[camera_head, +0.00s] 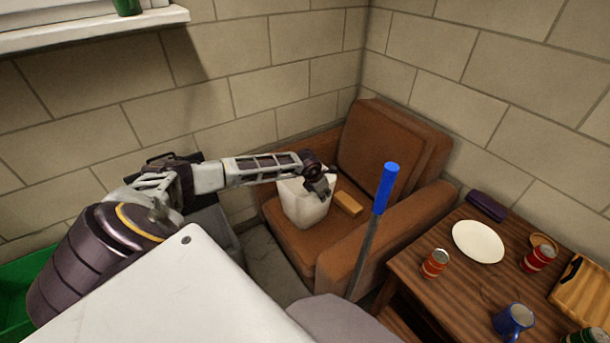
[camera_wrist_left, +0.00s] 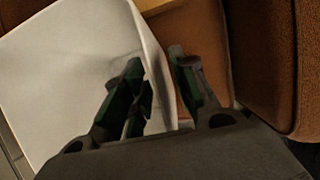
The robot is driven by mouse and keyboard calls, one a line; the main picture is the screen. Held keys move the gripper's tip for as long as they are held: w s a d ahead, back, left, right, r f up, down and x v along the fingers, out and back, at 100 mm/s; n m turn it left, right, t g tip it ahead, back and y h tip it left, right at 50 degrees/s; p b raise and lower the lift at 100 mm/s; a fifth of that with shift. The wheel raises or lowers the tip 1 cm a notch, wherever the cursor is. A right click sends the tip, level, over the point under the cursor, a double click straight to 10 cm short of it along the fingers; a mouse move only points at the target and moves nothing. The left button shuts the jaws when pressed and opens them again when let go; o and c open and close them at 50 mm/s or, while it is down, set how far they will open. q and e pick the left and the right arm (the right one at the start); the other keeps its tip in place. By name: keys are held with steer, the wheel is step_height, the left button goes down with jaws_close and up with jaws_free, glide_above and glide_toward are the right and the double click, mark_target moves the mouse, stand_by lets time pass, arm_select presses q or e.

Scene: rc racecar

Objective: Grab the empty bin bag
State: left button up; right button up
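The white bin bag (camera_head: 304,210) stands upright on the seat of a brown armchair. My left gripper (camera_head: 321,190) is at the bag's upper right edge, reaching in from the left. In the left wrist view the bag (camera_wrist_left: 70,75) fills the left side, and my left gripper (camera_wrist_left: 158,78) has its fingers apart. The bag's right edge lies between the fingers, with brown seat showing beyond it. I cannot tell whether a finger touches the bag. The inside of the bag is not clearly visible. My right gripper is not in view.
The armchair (camera_head: 383,140) has a small tan block (camera_head: 348,203) beside the bag. A blue-handled stick (camera_head: 387,187) stands in front of the chair's right arm. A wooden table (camera_head: 455,285) at right holds a plate (camera_head: 478,242), cans and a blue mug (camera_head: 513,319).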

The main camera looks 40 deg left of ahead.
arm_select(q)
steer(key=shift+f, duration=0.25)
stand_by(0.8)
jaws_close()
